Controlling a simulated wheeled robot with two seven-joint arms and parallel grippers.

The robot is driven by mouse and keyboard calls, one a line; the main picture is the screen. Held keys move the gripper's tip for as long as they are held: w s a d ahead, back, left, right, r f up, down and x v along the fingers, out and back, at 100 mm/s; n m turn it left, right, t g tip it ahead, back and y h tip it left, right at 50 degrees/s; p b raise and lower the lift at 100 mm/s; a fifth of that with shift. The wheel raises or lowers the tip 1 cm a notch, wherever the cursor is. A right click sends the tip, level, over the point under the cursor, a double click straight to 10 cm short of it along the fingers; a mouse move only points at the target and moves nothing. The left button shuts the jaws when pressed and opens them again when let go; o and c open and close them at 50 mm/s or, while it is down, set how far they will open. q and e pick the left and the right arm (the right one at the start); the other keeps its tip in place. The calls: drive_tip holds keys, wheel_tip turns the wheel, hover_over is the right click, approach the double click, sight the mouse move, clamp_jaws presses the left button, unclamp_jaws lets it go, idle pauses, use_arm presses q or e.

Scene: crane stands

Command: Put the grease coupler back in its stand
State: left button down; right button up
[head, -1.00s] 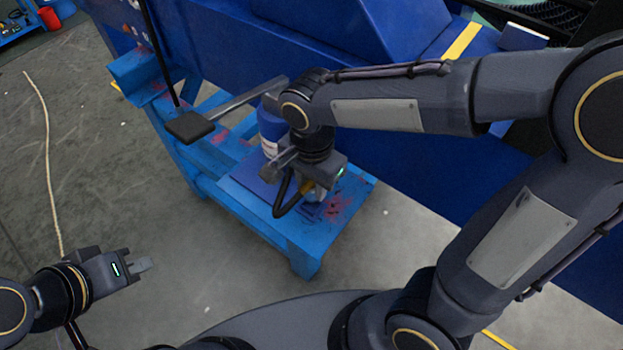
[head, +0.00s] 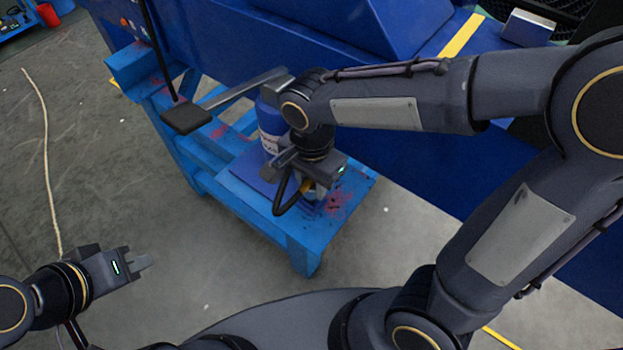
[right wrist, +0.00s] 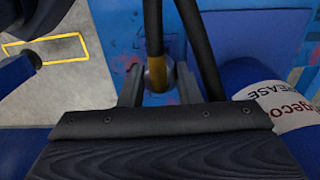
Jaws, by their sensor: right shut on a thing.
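The grease coupler (right wrist: 157,74) has a brass-coloured body on a black hose (right wrist: 153,25). In the right wrist view it sits between the two fingers of my right gripper (right wrist: 158,88), which is shut on it. In the head view my right gripper (head: 312,184) is low over the front of the blue stand (head: 262,214), beside the blue grease drum (head: 268,128). The gripper hides most of the coupler, and I cannot tell whether it touches its holder. My left gripper (head: 143,262) is away over the floor at lower left, with nothing visible in it; its finger gap is unclear.
The drum also shows in the right wrist view (right wrist: 262,88). A long lever with a dark pad (head: 186,117) extends left of the drum. A large blue machine body (head: 340,40) stands behind. A pale rope (head: 45,150) lies on open floor at left.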

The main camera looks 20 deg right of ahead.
drive_tip(key=shift+f+b, duration=0.55)
drive_tip(key=shift+f, duration=0.25)
drive_tip(key=o, duration=1.1)
drive_tip(key=shift+r, duration=0.1)
drive_tip(key=shift+r+p, duration=2.2)
drive_tip(key=shift+r, duration=0.35)
drive_tip(key=shift+f, duration=0.1)
